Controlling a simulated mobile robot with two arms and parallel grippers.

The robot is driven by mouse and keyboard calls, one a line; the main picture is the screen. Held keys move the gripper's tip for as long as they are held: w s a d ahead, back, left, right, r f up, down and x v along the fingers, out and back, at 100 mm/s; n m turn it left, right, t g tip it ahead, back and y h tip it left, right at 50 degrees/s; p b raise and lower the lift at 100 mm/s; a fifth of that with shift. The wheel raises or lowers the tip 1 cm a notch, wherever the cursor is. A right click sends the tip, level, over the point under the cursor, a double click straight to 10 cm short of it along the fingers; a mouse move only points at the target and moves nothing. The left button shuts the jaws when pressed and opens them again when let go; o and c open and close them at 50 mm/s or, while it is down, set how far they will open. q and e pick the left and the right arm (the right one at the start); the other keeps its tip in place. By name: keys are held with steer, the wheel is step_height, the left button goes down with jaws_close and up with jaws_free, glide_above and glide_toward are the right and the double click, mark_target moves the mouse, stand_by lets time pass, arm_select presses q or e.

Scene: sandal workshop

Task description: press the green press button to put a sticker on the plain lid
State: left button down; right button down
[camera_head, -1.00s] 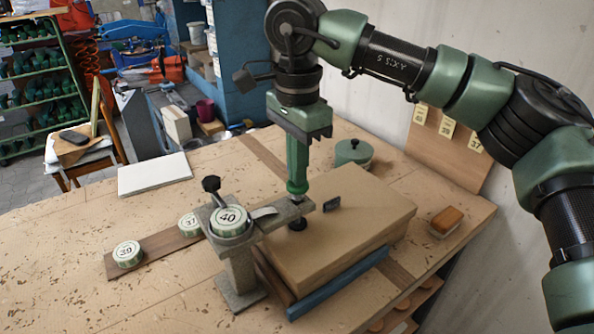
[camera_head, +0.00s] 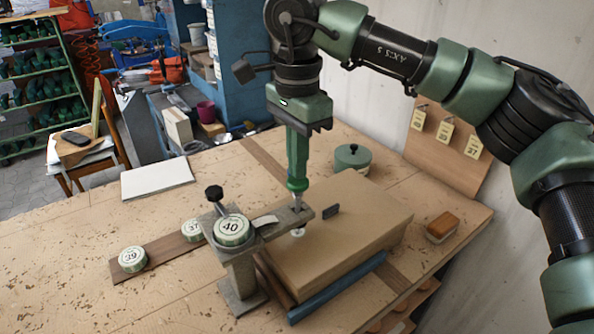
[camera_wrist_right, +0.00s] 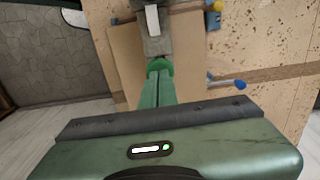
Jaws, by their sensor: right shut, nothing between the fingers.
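The plain brown lid (camera_head: 350,228) lies on the bench under the arm of a grey sticker press (camera_head: 241,272). The green press button (camera_head: 297,184) tops a metal stem at the arm's end. My right gripper (camera_head: 297,174) is shut and empty, fingers pointing down, its tips at or just over the button; contact is hard to tell. The right wrist view also shows the button (camera_wrist_right: 158,65) beyond the fingers. My left gripper is not in view.
Rolls marked 40 (camera_head: 232,230), 37 (camera_head: 192,230) and 39 (camera_head: 132,259) are on or beside the press. A green round tin (camera_head: 352,157) stands behind the lid, a brush (camera_head: 444,225) to its right. A white sheet (camera_head: 157,177) lies back left.

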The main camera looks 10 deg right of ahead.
steer(key=shift+r+p, duration=1.4)
steer(key=shift+r, duration=0.7)
